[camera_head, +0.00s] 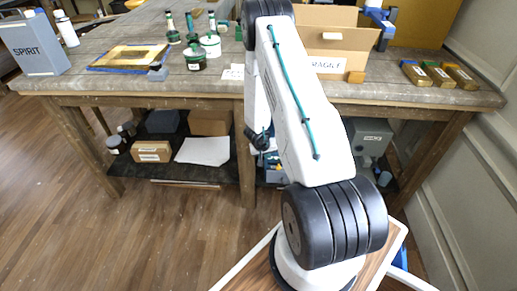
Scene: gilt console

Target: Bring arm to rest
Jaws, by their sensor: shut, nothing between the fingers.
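My white arm with black joints rises from its base in the lower middle of the head view. Its upper link, with a green cable along it, leans up and slightly left to a black joint at the top edge. A second white link folds down behind it on the left, ending at a dark wrist part in front of the workbench's (110,86) front edge. My gripper's fingers do not show; the upper link hides what lies beyond the wrist. Nothing held can be seen.
A lower shelf holds boxes (152,152). A wall (470,190) is at right; floor (120,240) is clear at left.

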